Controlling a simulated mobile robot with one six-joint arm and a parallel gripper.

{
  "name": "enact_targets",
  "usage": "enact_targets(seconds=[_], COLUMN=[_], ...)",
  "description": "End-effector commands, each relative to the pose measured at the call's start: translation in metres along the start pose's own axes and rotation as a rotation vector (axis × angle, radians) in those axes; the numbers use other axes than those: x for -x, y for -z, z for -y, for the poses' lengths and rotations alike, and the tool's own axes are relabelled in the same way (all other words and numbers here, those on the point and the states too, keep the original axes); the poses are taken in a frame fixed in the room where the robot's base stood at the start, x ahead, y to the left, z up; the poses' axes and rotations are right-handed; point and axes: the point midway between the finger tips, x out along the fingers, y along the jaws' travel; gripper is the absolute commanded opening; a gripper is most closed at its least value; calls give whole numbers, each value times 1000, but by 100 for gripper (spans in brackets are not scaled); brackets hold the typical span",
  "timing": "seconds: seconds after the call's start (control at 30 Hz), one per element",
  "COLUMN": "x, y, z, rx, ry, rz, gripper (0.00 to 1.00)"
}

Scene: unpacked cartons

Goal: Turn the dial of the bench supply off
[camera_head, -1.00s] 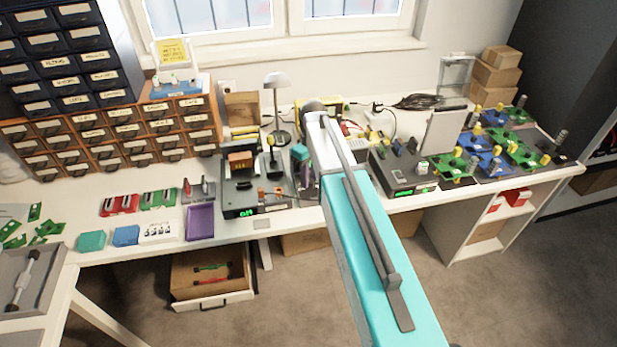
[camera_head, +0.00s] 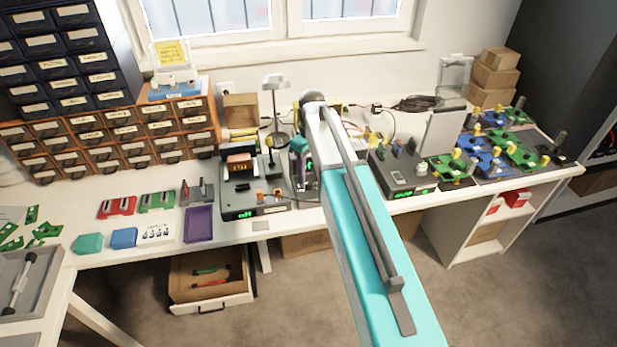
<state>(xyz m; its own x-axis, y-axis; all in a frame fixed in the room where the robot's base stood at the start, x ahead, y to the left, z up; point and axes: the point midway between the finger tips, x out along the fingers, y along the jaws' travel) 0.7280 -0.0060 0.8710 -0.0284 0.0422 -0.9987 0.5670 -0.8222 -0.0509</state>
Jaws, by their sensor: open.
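Three grey instruments with green displays stand on the bench: one left of my arm (camera_head: 243,213), one right of it (camera_head: 400,180), and a narrow upright one (camera_head: 310,182) between, largely covered by my arm. I cannot tell for sure which is the bench supply, and its dial is not clear. My gripper (camera_head: 300,160) is small and partly hidden by my arm. It is open, with nothing seen in it, close in front of the narrow instrument. I cannot tell whether it touches.
A desk lamp (camera_head: 276,85) stands behind the left instrument. A purple tray (camera_head: 199,224) and small coloured boxes lie to the left. Green and blue boards (camera_head: 487,160) on stands crowd the right end. An open drawer (camera_head: 212,303) is below the bench.

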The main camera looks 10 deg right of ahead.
Motion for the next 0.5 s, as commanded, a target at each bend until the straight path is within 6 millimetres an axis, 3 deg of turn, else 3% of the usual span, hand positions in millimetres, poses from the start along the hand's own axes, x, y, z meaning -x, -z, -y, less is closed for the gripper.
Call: enact_targets(seconds=[0.5], x=[62], y=[1], z=[-1], rx=[0], ry=[-1], rz=[-1], gripper=[44])
